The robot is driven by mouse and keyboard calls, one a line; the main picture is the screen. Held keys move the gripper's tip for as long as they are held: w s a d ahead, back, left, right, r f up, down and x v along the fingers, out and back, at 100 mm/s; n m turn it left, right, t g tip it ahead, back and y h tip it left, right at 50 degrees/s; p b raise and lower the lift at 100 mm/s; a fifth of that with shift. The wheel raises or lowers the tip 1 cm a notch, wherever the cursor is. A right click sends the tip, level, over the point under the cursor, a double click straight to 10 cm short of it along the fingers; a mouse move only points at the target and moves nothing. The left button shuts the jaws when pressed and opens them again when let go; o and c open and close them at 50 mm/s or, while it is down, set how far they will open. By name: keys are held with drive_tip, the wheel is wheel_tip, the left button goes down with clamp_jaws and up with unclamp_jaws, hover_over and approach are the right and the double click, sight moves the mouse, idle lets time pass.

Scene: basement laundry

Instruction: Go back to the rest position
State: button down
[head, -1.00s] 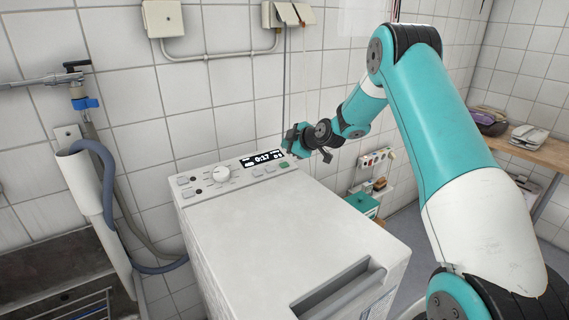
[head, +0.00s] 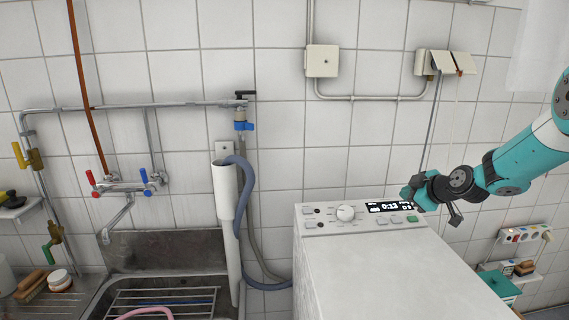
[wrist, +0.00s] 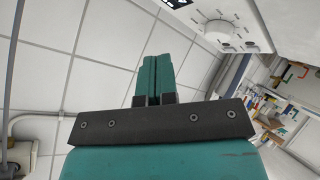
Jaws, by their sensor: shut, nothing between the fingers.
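My gripper (head: 409,192) is at the right end of the washing machine's control panel, close to the lit display (head: 389,207). In the wrist view its two teal fingers (wrist: 154,72) are pressed together with nothing between them. The white washing machine (head: 385,270) stands below, with a round knob (head: 345,213) and several buttons on its panel. Whether the fingertips touch the panel cannot be told. In the wrist view the knob (wrist: 218,30) and panel show at the upper right, apart from the fingers.
A sink (head: 180,250) with a rack stands left of the machine, beside a white standpipe (head: 226,195) and grey hose. A tiled wall with a junction box (head: 322,61) is behind. A power strip (head: 525,234) and teal box (head: 498,284) are at the right.

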drive_tip(key=s+a+r+m+g+y, duration=0.1)
drive_tip(key=s+a+r+g, duration=0.25)
drive_tip(key=s+a, duration=0.6)
drive_tip(key=s+a+r+m+g+y, duration=0.1)
drive_tip(key=s+a+r+g, duration=0.1)
drive_tip(key=s+a+r, duration=0.55)
drive_tip(key=s+a+f+m+g, duration=0.1)
drive_tip(key=s+a+g, duration=0.1)
drive_tip(key=s, duration=1.1)
drive_tip(key=s+a+f+m+g+h, duration=0.1)
drive_tip(key=s+a+g, duration=0.2)
drive_tip(key=s, duration=1)
drive_tip(key=shift+a+m, duration=0.3)
drive_tip(key=shift+a, duration=0.1)
